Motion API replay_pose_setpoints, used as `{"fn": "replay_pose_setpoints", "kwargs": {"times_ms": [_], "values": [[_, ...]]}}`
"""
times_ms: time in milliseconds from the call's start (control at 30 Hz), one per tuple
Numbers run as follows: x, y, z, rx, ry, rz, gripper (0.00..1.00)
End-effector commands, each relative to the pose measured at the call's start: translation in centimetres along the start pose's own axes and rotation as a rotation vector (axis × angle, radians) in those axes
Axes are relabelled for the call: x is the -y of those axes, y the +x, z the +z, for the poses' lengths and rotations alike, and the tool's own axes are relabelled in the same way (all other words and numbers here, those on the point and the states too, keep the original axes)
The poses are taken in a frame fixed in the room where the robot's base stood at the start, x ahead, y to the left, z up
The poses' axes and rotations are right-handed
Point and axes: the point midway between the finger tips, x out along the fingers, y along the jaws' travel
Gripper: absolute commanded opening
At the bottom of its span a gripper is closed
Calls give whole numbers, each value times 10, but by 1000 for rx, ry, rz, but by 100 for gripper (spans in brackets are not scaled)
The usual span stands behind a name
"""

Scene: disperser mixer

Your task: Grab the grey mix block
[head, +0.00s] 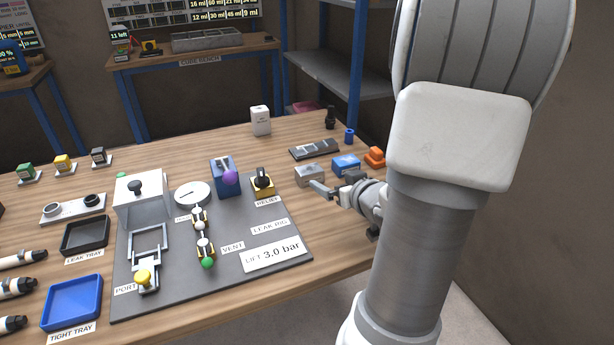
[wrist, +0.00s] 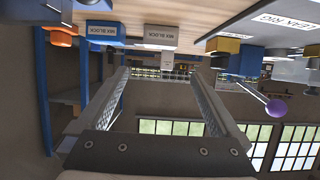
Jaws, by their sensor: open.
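The grey mix block (head: 309,175) stands on the wooden table, right of the dark rig plate. In the wrist view, which is turned upside down, the grey block (wrist: 161,36) shows its "MIX BLOCK" label. My gripper (head: 330,186) is open and empty, close to the near right side of the grey block. In the wrist view the gripper's two fingers (wrist: 158,76) are spread wide. The grey block lies beyond the tips, roughly in line with the gap between them. Whether a finger touches it cannot be told.
A blue mix block (head: 345,163) and an orange block (head: 375,157) stand right of the grey one. A dark slotted tray (head: 314,149) lies behind. The yellow-based relief valve (head: 263,183) is close on the left. The blue tray (head: 72,302) sits front left.

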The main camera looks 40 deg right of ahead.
Motion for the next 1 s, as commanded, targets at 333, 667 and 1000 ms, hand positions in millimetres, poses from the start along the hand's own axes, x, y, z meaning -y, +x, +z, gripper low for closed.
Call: {"fn": "replay_pose_setpoints", "kwargs": {"times_ms": [333,667,1000], "values": [[0,75,3,1,-1,-1,100],[0,103,5,2,-1,1,100],[0,143,6,1,-2,1,100]]}}
